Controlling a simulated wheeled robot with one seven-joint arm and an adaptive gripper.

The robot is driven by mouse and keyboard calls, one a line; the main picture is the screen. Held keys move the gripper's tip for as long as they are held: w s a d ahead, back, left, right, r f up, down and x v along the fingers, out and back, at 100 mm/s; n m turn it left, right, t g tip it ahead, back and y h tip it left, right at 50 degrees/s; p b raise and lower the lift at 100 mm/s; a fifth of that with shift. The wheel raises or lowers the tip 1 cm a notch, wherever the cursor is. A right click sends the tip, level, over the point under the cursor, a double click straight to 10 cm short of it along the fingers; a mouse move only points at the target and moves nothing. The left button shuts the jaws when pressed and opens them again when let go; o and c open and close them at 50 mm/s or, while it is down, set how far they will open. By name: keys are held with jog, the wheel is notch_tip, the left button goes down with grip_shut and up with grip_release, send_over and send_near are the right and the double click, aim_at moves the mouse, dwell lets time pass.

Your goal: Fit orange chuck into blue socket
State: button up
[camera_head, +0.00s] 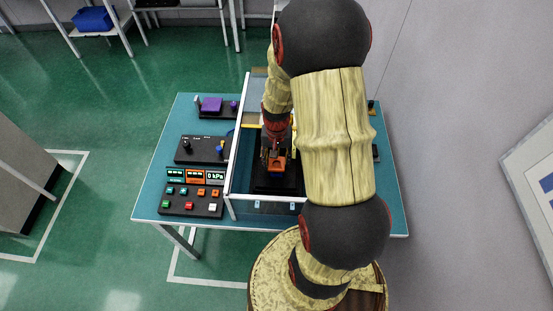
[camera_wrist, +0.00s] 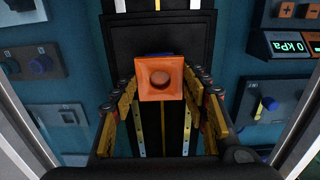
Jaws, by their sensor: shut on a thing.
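The orange chuck (camera_wrist: 147,92) is a square block with a round dark recess, in the middle of the wrist view. My gripper (camera_wrist: 160,84) is shut on it, with a yellow-padded finger at each side. In the head view my gripper (camera_head: 273,156) points down inside the framed enclosure, and the orange chuck (camera_head: 277,165) shows at its tip, over a black base. A thin blue edge (camera_wrist: 155,55) shows just behind the chuck's top side. It may be the blue socket, mostly hidden by the chuck. I cannot tell whether the chuck touches it.
White frame posts and clear walls (camera_head: 236,140) enclose the work area closely. A button panel (camera_head: 191,200) with small displays (camera_head: 196,176) stands left on the teal table (camera_head: 150,196). A black panel with knobs (camera_head: 201,149) and a purple block (camera_head: 211,104) lie farther back.

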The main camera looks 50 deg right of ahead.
aim_at(277, 165)
jog(key=shift+f+b, duration=0.35)
jog(key=shift+f, duration=0.45)
jog(key=shift+f+b, duration=0.5)
jog(key=shift+f, duration=0.6)
dwell(1.4)
jog(key=o, duration=1.3)
jog(key=shift+c, duration=0.2)
jog(key=shift+o, duration=0.4)
notch_tip(277, 165, up, 12)
jog(key=s+a+r+n+t+b, duration=0.1)
jog(key=s+a+r+n+t, duration=0.1)
jog(key=a+r+n, duration=0.3)
jog(key=s+a+r+n+t+b, duration=0.2)
jog(key=s+a+r+n+t, duration=0.1)
jog(key=a+r, duration=1)
jog(key=s+a+n, duration=0.1)
jog(key=s+a, duration=0.1)
jog(key=a, duration=0.2)
jog(key=shift+s+a+n+t, duration=0.2)
jog(key=shift+a+n+t, duration=0.1)
jog(key=shift+a+n, duration=0.1)
